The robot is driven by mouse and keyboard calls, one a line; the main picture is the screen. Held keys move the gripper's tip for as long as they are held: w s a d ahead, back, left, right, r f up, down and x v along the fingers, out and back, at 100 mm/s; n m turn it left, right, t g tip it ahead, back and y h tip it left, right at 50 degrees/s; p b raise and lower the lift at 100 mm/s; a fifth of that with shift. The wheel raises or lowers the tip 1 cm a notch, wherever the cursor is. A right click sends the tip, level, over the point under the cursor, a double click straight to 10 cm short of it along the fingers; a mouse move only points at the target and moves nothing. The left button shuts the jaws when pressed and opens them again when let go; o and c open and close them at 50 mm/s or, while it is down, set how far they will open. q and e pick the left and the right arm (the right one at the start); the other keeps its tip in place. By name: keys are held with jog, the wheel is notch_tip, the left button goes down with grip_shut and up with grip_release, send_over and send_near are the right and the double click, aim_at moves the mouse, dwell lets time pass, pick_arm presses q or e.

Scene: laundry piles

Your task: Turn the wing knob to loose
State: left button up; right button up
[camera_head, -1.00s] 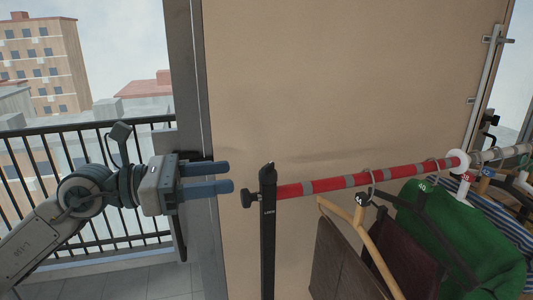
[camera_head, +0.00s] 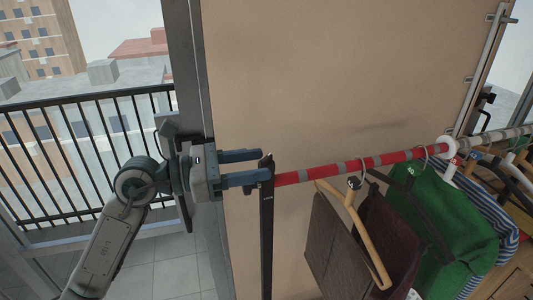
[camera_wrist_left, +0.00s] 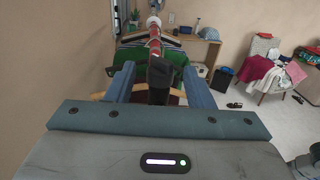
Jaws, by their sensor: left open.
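My left gripper (camera_head: 262,165) is open at the top of the black rack post (camera_head: 266,230). In the head view its blue fingers reach the post and hide the wing knob that sits on the post's left side. In the left wrist view, the dark knob and post end (camera_wrist_left: 159,76) stand between the two open fingers, with a gap on each side. I cannot tell the knob from the post clearly there. The red and grey striped rail (camera_head: 330,171) runs right from the post.
Hangers with brown cloths (camera_head: 335,240) and a green garment (camera_head: 435,215) hang from the rail. A tan wall panel (camera_head: 330,80) stands behind. A black balcony railing (camera_head: 90,105) is at the left. A chair with clothes (camera_wrist_left: 272,70) shows in the wrist view.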

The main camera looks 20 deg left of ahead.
aim_at(267, 163)
pick_arm(q)
jog(key=shift+p+x, duration=0.6)
jog(key=shift+x, duration=0.95)
jog(key=shift+c, duration=0.2)
